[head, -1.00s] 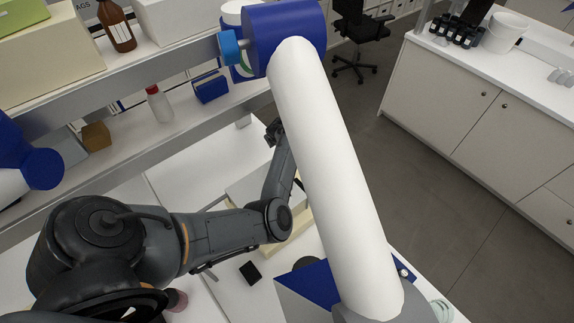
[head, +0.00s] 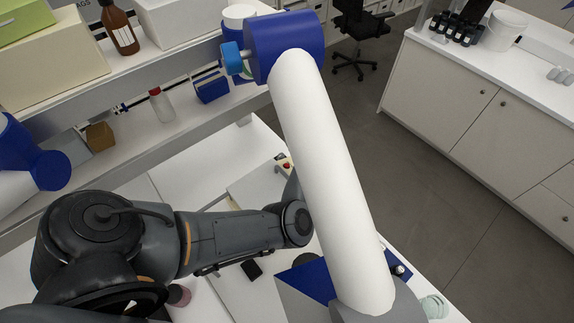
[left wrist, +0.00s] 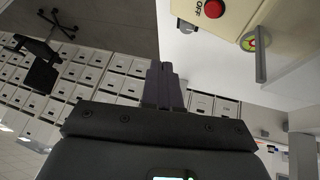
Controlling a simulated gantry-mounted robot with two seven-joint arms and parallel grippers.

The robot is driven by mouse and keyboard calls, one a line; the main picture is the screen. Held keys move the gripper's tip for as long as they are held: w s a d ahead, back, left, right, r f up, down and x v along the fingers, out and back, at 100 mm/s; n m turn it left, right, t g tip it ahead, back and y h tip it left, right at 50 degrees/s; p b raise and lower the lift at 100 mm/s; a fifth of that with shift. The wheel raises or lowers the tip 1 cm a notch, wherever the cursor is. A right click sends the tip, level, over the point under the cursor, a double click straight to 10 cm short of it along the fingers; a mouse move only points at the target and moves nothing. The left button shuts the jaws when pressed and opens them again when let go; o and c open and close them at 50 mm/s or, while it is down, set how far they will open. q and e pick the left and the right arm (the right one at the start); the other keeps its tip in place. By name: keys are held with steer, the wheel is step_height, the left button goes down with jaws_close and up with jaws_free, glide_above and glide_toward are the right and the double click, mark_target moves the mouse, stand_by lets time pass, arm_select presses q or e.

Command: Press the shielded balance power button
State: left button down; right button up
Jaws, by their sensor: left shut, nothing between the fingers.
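My left arm enters from the left in the head view and bends behind a white tube, which hides its gripper there. In the left wrist view my left gripper (left wrist: 163,88) is shut and empty, its fingers together. Near the top of that view is a cream housing (left wrist: 232,14) with a red button (left wrist: 213,9) marked OFF and a green-yellow dial (left wrist: 255,40) with a grey rod. The fingertips are apart from the button. A small red spot (head: 286,166) on a cream part shows in the head view. I cannot tell for sure which device is the shielded balance. My right gripper is not in view.
A thick white tube (head: 330,180) with a blue joint (head: 284,45) crosses the bench and blocks the view. A shelf (head: 140,75) with a brown bottle (head: 119,27) runs along the back left. A small black block (head: 252,269) lies on the bench.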

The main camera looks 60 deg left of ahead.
arm_select(q)
steer(key=b, duration=0.5)
glide_above(289, 165)
steer(key=f, duration=0.7)
steer(key=shift+w, duration=0.3)
steer(key=shift+s+f, duration=0.25)
steer(key=shift+f, duration=0.3)
stand_by(0.4)
steer(key=shift+s+f, duration=0.1)
steer(key=shift+f, duration=0.1)
stand_by(0.3)
steer(key=shift+f, duration=0.25)
steer(key=shift+s+f, duration=0.1)
steer(key=shift+f, duration=0.1)
stand_by(0.5)
